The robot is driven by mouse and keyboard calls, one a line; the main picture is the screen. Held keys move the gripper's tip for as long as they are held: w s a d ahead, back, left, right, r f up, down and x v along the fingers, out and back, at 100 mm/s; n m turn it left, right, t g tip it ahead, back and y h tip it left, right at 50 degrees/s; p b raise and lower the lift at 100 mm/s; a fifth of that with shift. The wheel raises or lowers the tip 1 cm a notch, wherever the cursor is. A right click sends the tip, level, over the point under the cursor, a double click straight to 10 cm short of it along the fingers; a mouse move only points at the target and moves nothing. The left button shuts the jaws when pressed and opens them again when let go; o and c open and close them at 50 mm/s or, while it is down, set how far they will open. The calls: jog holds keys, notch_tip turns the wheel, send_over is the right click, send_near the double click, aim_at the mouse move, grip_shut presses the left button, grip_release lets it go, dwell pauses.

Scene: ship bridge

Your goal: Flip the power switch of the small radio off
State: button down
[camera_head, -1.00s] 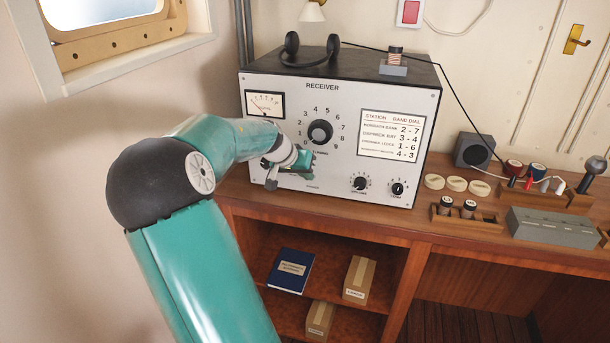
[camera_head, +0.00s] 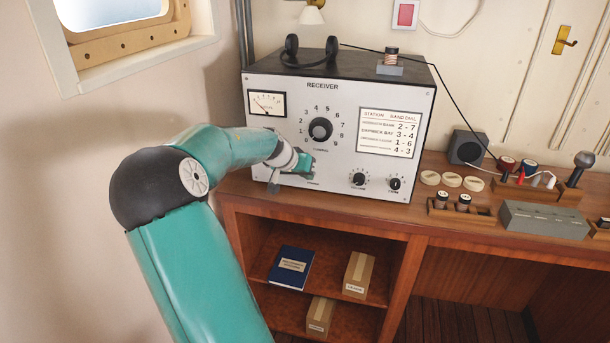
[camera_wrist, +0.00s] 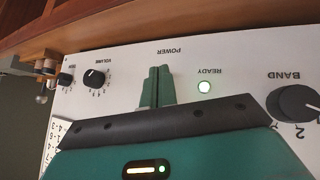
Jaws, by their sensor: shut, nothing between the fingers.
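The radio is a grey-fronted box marked RECEIVER (camera_head: 345,190), standing on the wooden desk. My gripper (camera_head: 308,172) is at the lower left of its front panel. In the wrist view, which shows the panel upside down, the two green fingers (camera_wrist: 157,78) are shut together with nothing between them. Their tips point at the POWER label (camera_wrist: 168,51) and are close to the panel; I cannot tell if they touch it. The power switch itself is not visible, probably hidden behind the fingers.
The BAND knob (camera_wrist: 293,104) and the VOLUME knob (camera_wrist: 94,77) flank my fingers. Headphones (camera_head: 291,46) lie on top of the radio. A speaker (camera_head: 466,147), several pale discs and a grey box (camera_head: 542,220) stand on the desk to the right.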

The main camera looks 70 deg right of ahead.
jog(key=shift+s+a+f, duration=0.1)
jog(key=shift+f, duration=0.3)
jog(key=shift+r, duration=0.8)
jog(key=shift+a, duration=0.1)
